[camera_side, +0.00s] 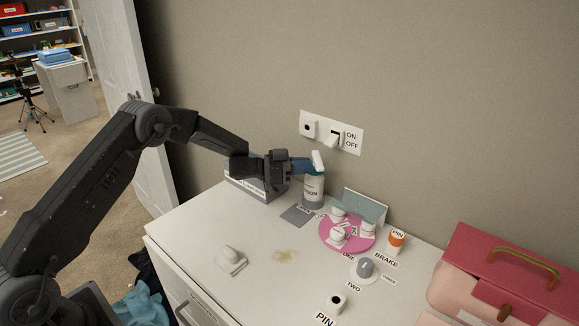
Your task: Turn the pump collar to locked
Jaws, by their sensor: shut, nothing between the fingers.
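A pump bottle (314,190) with a grey-and-white body and a white nozzle stands upright near the wall, on the white cabinet top. My gripper (306,166) reaches in from the left, level with the bottle's neck. Its blue fingers are shut and empty, and overlap the collar area just below the nozzle. The collar is mostly hidden behind the fingers, so its setting cannot be read. I cannot tell whether the fingers touch it.
A pink round tray (330,244) with white pieces, an orange-capped bottle (396,241) and a grey knob (365,267) stand to the right. A wall switch plate (319,123) is above. A pink toolbox (480,275) fills the right end.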

